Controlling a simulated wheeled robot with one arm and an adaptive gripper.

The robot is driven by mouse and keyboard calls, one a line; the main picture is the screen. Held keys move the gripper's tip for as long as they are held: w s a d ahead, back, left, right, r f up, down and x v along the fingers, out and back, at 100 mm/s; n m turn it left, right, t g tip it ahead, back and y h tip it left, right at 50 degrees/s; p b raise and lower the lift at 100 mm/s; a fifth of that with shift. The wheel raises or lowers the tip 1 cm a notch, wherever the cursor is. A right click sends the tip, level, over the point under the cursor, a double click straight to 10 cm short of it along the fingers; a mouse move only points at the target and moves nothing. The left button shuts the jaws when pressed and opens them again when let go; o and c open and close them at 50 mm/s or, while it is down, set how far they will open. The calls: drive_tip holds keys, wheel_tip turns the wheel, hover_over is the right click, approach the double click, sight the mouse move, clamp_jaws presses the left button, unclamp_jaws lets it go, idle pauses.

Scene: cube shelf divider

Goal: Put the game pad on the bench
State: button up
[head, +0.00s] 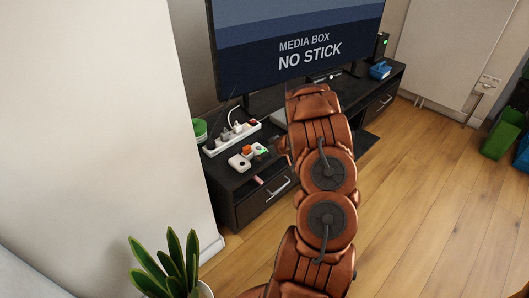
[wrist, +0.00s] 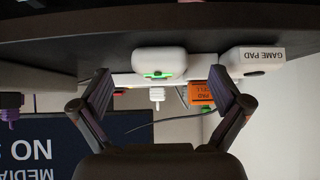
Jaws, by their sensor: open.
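The game pad (wrist: 252,61) is a white rounded block with its name printed on it. It rests on a low dark unit at the right of the wrist view, which is upside down. In the head view the game pad (head: 239,162) is likely the left of two white blocks on the dark unit (head: 225,178). I cannot tell whether this unit is the bench. My gripper (wrist: 163,92) is open and empty. A white block with a green light (wrist: 160,62) shows between its fingers, farther off. The game pad lies outside the right finger.
A white power strip (head: 232,138) with plugs lies behind the blocks. An orange labelled plug (wrist: 201,91) shows in the wrist view. A television (head: 296,45) stands behind. A plant (head: 168,268) is at lower left. Wooden floor (head: 420,200) is clear at right.

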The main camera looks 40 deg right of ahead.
drive_tip(key=shift+p+v, duration=1.65)
drive_tip(key=shift+v, duration=1.15)
drive_tip(key=shift+w+r, duration=0.1)
drive_tip(key=shift+w, duration=0.05)
wheel_tip(320, 180, up, 11)
drive_tip(key=w+g+h, duration=0.1)
drive_tip(key=g+h, duration=0.1)
drive_tip(key=h, duration=0.3)
drive_tip(key=s+a+r+m+g+h, duration=0.1)
drive_tip(key=s+a+r+m+g, duration=0.2)
drive_tip(key=a+r, duration=0.5)
drive_tip(key=s+a+r+n+g+y, duration=0.2)
drive_tip(key=s+a+r+g+y, duration=0.1)
drive_tip(key=s+a, duration=1.35)
drive_tip(key=s+a+r+n+g+y, duration=0.1)
drive_tip(key=s+a+r+g+y, duration=0.2)
drive_tip(key=s+a, duration=1.35)
drive_tip(key=w+a+r+p, duration=0.1)
drive_tip(key=r+p, duration=1)
drive_tip(key=r, duration=0.1)
drive_tip(key=w+a+r+p, duration=0.1)
drive_tip(key=a+r+p, duration=0.1)
drive_tip(key=r+p, duration=0.9)
drive_tip(key=shift+r+p, duration=0.3)
drive_tip(key=shift+r, duration=0.35)
